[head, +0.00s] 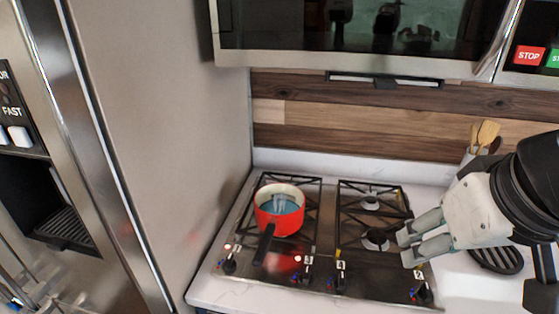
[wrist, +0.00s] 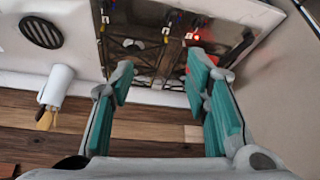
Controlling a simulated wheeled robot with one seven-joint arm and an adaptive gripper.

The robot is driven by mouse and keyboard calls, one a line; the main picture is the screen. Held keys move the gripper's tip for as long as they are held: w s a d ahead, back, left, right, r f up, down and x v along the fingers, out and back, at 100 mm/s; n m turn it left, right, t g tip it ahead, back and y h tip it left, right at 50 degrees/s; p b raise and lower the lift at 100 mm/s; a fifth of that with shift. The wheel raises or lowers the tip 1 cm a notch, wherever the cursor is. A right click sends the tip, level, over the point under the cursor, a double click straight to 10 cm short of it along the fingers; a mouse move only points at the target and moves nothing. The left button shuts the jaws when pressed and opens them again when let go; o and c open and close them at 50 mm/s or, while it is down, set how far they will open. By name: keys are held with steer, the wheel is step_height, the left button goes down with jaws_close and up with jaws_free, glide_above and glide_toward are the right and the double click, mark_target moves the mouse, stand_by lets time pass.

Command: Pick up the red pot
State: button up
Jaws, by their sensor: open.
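The red pot (head: 267,221) stands upright on the back-left burner area of the stove (head: 327,264) in the head view. Its pale inside holds something bluish, and its black handle (head: 264,245) points toward the front of the stove. My gripper (head: 407,248) is to the right of the pot, over the right side of the stove, apart from the pot. In the wrist view my gripper (wrist: 161,76) is open with nothing between its teal finger pads.
A tall metal fridge-like panel (head: 165,130) stands close on the stove's left. A microwave (head: 355,60) hangs above. A utensil holder (head: 467,158) and a dark round trivet (head: 497,260) are on the right counter; the trivet also shows in the wrist view (wrist: 41,32).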

steer(key=w+a+f+n+g+b, duration=0.1)
steer(key=w+a+f+n+b, duration=0.15)
steer(key=w+a+n, duration=0.5)
steer(key=n+b, duration=0.3)
steer(key=n, duration=2.3)
glide_toward(264, 243)
steer(key=shift+h, duration=0.4)
steer(key=x, duration=0.6)
steer(key=shift+s+a+f, duration=0.15)
steer(key=shift+a, duration=0.25)
steer(key=shift+x, duration=2.8)
jaws_close()
